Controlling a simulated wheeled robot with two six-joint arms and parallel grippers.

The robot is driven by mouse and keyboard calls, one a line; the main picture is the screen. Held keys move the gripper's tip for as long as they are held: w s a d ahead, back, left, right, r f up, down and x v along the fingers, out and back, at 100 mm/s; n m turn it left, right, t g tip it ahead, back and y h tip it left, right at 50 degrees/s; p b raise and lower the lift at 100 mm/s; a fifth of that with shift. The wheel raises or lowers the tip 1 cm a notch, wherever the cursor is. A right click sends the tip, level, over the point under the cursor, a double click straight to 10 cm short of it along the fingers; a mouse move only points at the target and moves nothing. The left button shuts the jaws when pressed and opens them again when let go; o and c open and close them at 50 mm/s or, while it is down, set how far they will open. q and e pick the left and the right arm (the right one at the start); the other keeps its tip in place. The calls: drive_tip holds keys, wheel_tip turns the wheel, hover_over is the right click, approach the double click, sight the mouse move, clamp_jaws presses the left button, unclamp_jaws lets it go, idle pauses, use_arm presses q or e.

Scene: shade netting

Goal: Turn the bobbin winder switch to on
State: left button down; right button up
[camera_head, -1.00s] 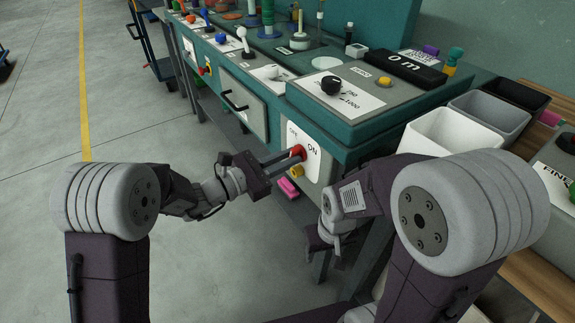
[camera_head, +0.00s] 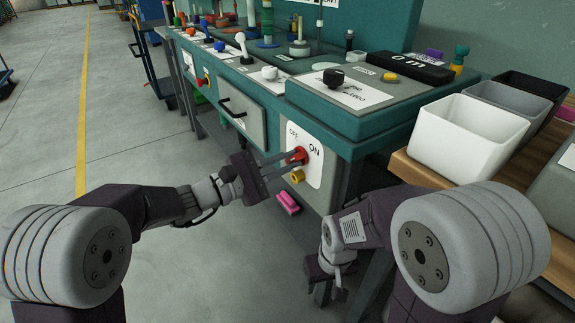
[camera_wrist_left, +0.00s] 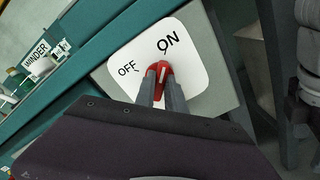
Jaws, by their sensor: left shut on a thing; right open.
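The bobbin winder switch is a red knob (camera_head: 297,156) on a white plate (camera_head: 317,161) marked OFF and ON, on the front of the teal bench. It also shows in the left wrist view (camera_wrist_left: 164,70), with a pale line on its face that runs roughly toward the ON side. My left gripper (camera_head: 285,159) is shut on the red knob, a finger on either side; its fingers also show in the left wrist view (camera_wrist_left: 162,84). My right gripper (camera_head: 332,285) is open and empty, low beside the bench leg, away from the switch.
A yellow knob (camera_head: 297,176) sits just below the switch. A pink object (camera_head: 288,203) is lower down. A black dial (camera_head: 333,78) and several other controls stand on the bench top. A white bin (camera_head: 465,138) is at right.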

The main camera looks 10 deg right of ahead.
use_arm(q)
drive_tip(key=shift+f, duration=0.1)
idle(0.3)
drive_tip(key=c, duration=1.4)
unclamp_jaws()
drive_tip(key=p+v, duration=0.3)
drive_tip(key=v, duration=0.6)
drive_tip(key=shift+p, duration=0.35)
